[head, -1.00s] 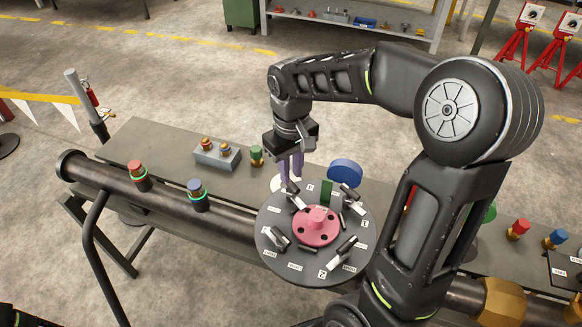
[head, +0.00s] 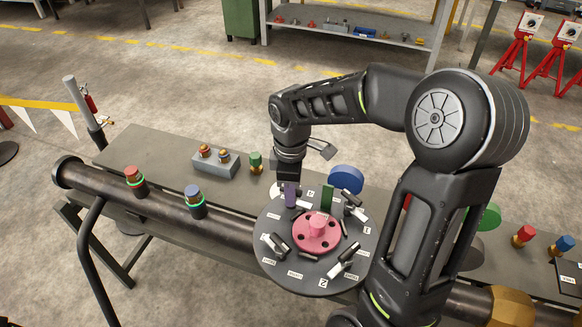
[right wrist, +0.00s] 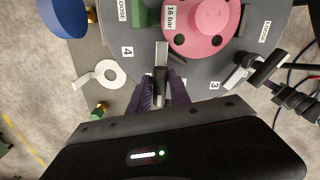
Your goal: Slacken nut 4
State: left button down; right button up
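The round grey flange plate (head: 283,275), with a pink hub (head: 318,232) at its middle, carries several bolts with dark nuts and printed labels. In the right wrist view a label "4" (right wrist: 127,50) lies beside a light grey bolt with a dark nut (right wrist: 160,84). My right gripper (right wrist: 162,80) points down there, with one purple finger on each side of that nut. Whether the fingers press on it cannot be told. In the head view my right gripper (head: 291,196) is low at the plate's far left edge and hides this nut. My left gripper is not in view.
A green block (head: 327,198) stands upright on the plate near the right gripper. A blue disc (head: 345,179) is just behind the plate. A white ring (right wrist: 107,74) lies beside the plate.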

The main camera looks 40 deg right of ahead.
jog(key=n, duration=0.3)
jog(key=shift+r+n+p, duration=0.1)
jog(key=shift+n+p, duration=0.3)
jog(key=shift+r+n+p, duration=0.1)
jog(key=shift+n+p, duration=0.45)
jog(key=shift+n, duration=0.55)
jog(key=n+p, duration=0.3)
jog(key=n, duration=0.3)
jog(key=shift+n, duration=0.4)
jog(key=shift+f+m, duration=0.3)
jog(key=shift+m, duration=0.4)
jog(key=shift+m+b, duration=0.4)
jog(key=shift+m, duration=0.2)
notch_tip(320, 180, up, 5)
jog(key=p, duration=0.3)
jog(key=shift+r, duration=1.15)
jog(key=shift+f, duration=0.1)
